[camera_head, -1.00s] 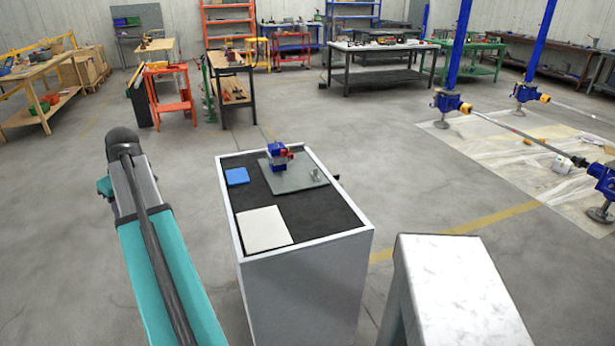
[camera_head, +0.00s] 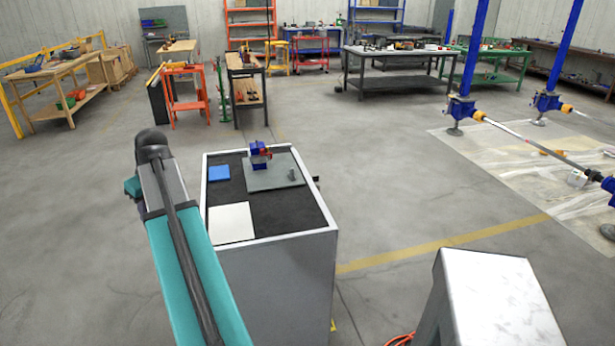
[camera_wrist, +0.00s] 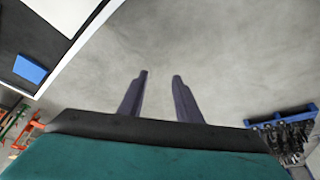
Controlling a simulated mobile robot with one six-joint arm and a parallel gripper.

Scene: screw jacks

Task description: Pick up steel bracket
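A small grey metal piece (camera_head: 292,174) stands on the grey plate (camera_head: 266,182) on top of the cabinet. It may be the steel bracket, but it is too small to tell its shape. A blue and red device (camera_head: 260,155) stands at the back of the same plate. My gripper (camera_wrist: 160,75) shows in the wrist view with its two dark fingers apart and nothing between them. It is over bare floor, to the side of the cabinet top. In the head view my arm is left of the cabinet, and the fingers are not visible.
The cabinet (camera_head: 280,280) has a black top with a raised white rim. A blue block (camera_head: 219,172) and a white sheet (camera_head: 231,222) lie on its left side. A pale marble-topped block (camera_head: 500,300) stands at the front right.

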